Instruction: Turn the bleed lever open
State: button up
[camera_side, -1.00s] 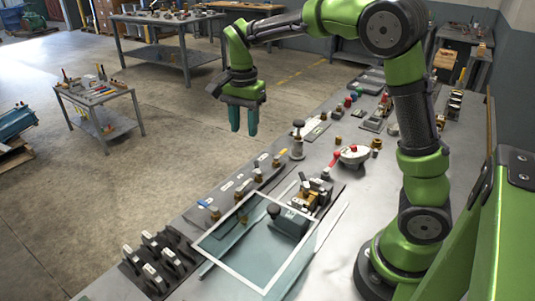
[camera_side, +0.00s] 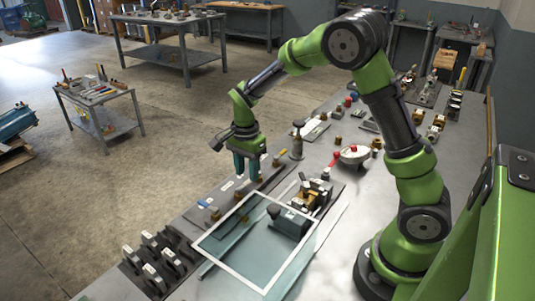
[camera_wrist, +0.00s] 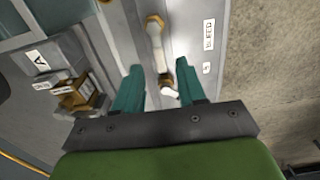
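In the wrist view the bleed lever (camera_wrist: 157,48) is a pale bar with brass-coloured parts at both ends, beside a white label (camera_wrist: 208,45) reading BLEED. Its near end, with a white tip, lies between the fingertips of my gripper (camera_wrist: 158,80). The fingers are apart, with gaps visible on both sides of the lever; I cannot tell how far above it they are. In the side view my gripper (camera_side: 247,172) points down over the row of small valves at the bench's left edge and hides part of that row.
A white-framed clear panel (camera_side: 213,255) is close to the gripper in the side view. A red-handled valve (camera_side: 335,158) and a post with a dark knob (camera_side: 297,140) stand behind it.

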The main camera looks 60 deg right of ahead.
jog(key=shift+f, duration=1.15)
grip_shut()
